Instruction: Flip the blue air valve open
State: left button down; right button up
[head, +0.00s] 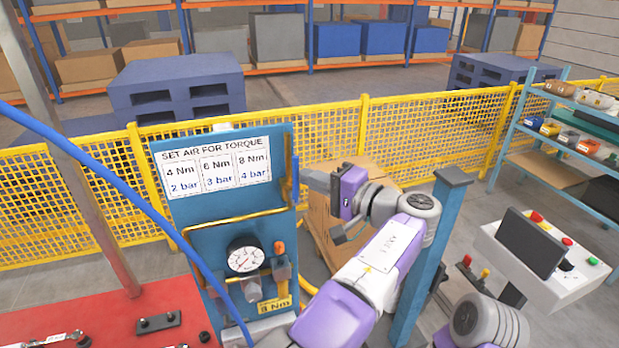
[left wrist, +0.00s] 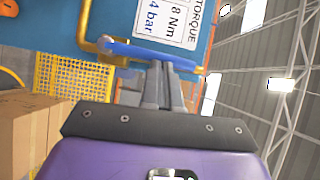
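The blue air valve's handle (head: 295,180) stands upright at the right edge of the blue air panel (head: 205,215) in the head view. In the left wrist view the handle (left wrist: 150,54) runs across the picture beside a yellow pipe (left wrist: 92,45). My left gripper (head: 305,178) reaches the handle from the right. Its fingers (left wrist: 164,68) look closed together, with their tips at or very near the handle; I cannot tell whether they touch it. Nothing shows clearly gripped between them. My right gripper is not in view.
A pressure gauge (head: 244,258) and yellow pipes sit on the panel. A blue hose (head: 120,255) crosses at left above a red table (head: 160,305). A blue post (head: 430,255) stands right of my left arm. A cardboard box (head: 325,225) and yellow fence (head: 415,135) lie behind.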

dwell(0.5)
pick_arm(q)
jog(key=w+d+p+v, duration=0.1)
jog(key=p+v, duration=0.3)
jog(key=v, duration=0.8)
jog(key=shift+w+d+f, duration=0.2)
jog(key=shift+w+d, duration=0.15)
jog(key=shift+d, duration=0.3)
